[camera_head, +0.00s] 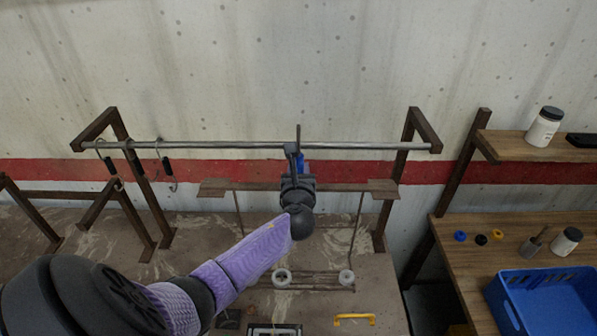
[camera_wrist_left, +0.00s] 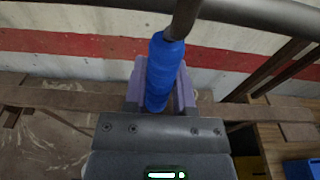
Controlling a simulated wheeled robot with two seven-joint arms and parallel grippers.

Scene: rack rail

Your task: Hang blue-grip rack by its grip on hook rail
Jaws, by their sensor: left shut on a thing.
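The rack's blue grip shows behind my left gripper in the head view (camera_head: 303,162) and upright in the left wrist view (camera_wrist_left: 165,72). My left gripper (camera_head: 293,165) is shut on this grip, its lilac fingers on both sides. A dark rod (camera_wrist_left: 186,18) rises from the grip and crosses in front of the grey hook rail (camera_head: 220,145); I cannot tell whether it rests on the rail. A brown crossbar (camera_head: 340,187) with flat ends and thin side rods appears to belong to the rack; my gripper hides its middle. My right gripper is not in view.
Two hooks with black grips (camera_head: 110,164) (camera_head: 167,166) hang on the rail's left part. A wooden shelf unit with a blue crate (camera_head: 520,312) stands at right. The rail right of my gripper is clear.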

